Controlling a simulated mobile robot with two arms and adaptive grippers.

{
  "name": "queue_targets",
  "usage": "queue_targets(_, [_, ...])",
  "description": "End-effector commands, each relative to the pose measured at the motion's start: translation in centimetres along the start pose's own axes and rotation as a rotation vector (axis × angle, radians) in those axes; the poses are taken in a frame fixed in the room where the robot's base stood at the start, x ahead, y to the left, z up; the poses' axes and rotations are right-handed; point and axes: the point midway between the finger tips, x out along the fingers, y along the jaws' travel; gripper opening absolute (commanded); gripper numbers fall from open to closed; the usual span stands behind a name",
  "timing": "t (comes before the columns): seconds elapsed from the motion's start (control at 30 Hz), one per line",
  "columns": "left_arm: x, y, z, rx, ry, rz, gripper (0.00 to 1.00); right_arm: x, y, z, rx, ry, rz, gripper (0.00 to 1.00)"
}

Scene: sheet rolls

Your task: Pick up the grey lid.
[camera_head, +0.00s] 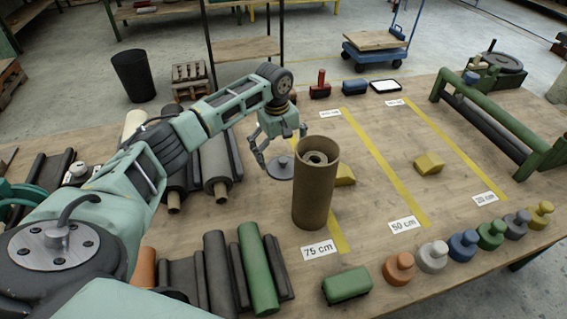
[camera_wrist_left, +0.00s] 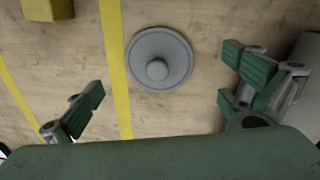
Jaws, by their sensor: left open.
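The grey lid (camera_head: 280,168) is a flat round disc with a knob on top, lying on the wooden table just left of an upright brown tube. In the left wrist view the lid (camera_wrist_left: 176,73) lies flat beside a yellow stripe, its knob facing the camera. My left gripper (camera_head: 283,146) is open and empty above the lid. In the left wrist view its two fingers (camera_wrist_left: 165,95) are spread wide to either side, with the lid between and beyond them, apart from it. My right gripper is not in view.
The tall brown tube (camera_head: 315,190) stands close to the lid and the left gripper. Sheet rolls (camera_head: 213,165) lie to the left. Yellow blocks (camera_head: 428,163) and several knobbed pieces (camera_head: 433,259) are to the right. A green block (camera_head: 346,286) lies near the front edge.

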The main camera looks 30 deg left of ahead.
Motion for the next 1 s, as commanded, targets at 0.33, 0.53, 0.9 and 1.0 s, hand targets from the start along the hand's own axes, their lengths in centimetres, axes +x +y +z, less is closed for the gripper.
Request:
queue_targets(0.33, [4.4,0.1,-0.2,0.000,-0.001,-0.001,1.00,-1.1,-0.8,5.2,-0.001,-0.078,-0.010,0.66])
queue_targets(0.53, [4.6,0.1,-0.2,0.001,0.000,0.000,1.00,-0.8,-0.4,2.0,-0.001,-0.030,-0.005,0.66])
queue_targets(0.9, [4.6,0.1,-0.2,0.001,-0.001,0.000,0.72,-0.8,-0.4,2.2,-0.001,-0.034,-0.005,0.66])
queue_targets(1.0, [4.6,0.1,-0.2,0.001,-0.001,0.000,0.63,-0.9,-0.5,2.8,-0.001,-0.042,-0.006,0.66])
